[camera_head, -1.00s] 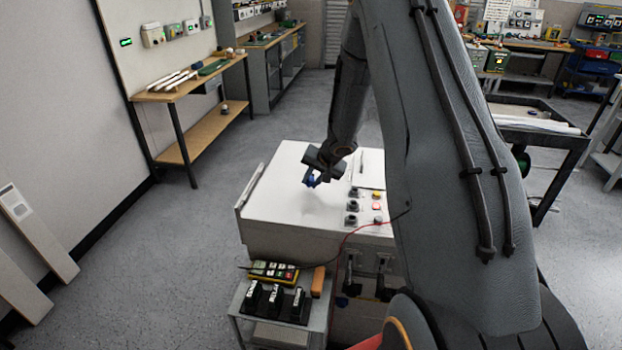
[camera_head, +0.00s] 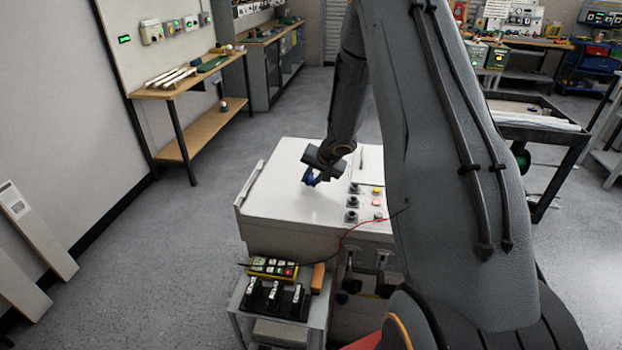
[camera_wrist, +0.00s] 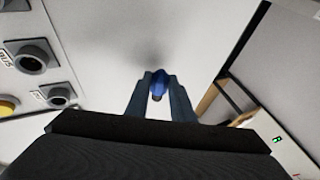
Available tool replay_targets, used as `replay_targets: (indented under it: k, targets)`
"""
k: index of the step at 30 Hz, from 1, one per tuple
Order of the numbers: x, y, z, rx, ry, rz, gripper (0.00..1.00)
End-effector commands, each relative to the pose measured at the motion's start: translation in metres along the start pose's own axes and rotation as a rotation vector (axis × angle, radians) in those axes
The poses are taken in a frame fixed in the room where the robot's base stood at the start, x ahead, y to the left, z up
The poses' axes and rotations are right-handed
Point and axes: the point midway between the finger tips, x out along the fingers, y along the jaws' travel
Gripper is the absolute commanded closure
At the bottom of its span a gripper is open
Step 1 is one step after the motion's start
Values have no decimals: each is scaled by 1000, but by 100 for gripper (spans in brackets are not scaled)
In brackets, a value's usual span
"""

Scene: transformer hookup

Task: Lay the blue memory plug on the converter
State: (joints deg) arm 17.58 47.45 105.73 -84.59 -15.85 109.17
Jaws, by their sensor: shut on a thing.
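The blue memory plug (camera_wrist: 158,83) is between the fingertips of my gripper (camera_wrist: 160,92) in the wrist view. My gripper is shut on it. In the head view, my gripper (camera_head: 312,178) and the plug are over the white top of the converter cabinet (camera_head: 282,195), left of its row of sockets. A soft shadow lies on the white surface just beyond the plug in the wrist view. I cannot tell whether the plug touches the surface.
Black sockets (camera_head: 352,202) and red and yellow buttons (camera_head: 377,203) sit on the cabinet's right side. A small cart (camera_head: 239,312) with a yellow keypad device (camera_head: 272,268) and black labelled blocks stands in front. A red cable (camera_head: 345,240) hangs at the cabinet's front. The top's left part is clear.

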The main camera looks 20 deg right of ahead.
Motion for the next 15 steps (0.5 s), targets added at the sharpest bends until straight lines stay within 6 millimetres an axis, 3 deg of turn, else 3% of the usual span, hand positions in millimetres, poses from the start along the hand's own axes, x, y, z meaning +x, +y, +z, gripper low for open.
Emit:
replay_targets:
  k: [15]
  targets:
    - [13,6,5,2,0,0,100]
